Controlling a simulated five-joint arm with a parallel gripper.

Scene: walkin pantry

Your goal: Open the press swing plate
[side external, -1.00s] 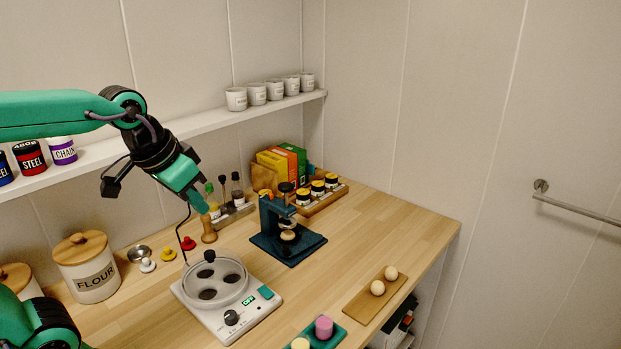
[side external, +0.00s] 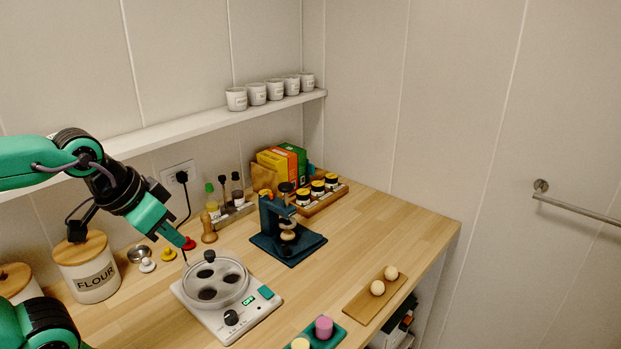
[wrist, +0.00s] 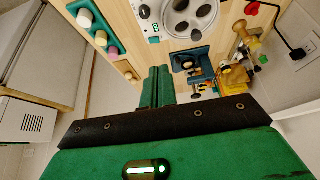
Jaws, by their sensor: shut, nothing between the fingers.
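The press also shows in the wrist view (wrist: 190,60), beyond my fingers. My gripper (side external: 186,243) is shut and empty, left of the press and apart from it, above the back of the white cooker. Its green fingers lie together in the wrist view (wrist: 158,85).
The white cooker (side external: 245,316) with its round lid and dark knob stands between my gripper and the counter's front. A flour jar (side external: 90,272) and small pieces are at left. Bottles (side external: 237,190) and a jar rack (side external: 325,190) stand behind. A board with eggs (side external: 362,300) lies right.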

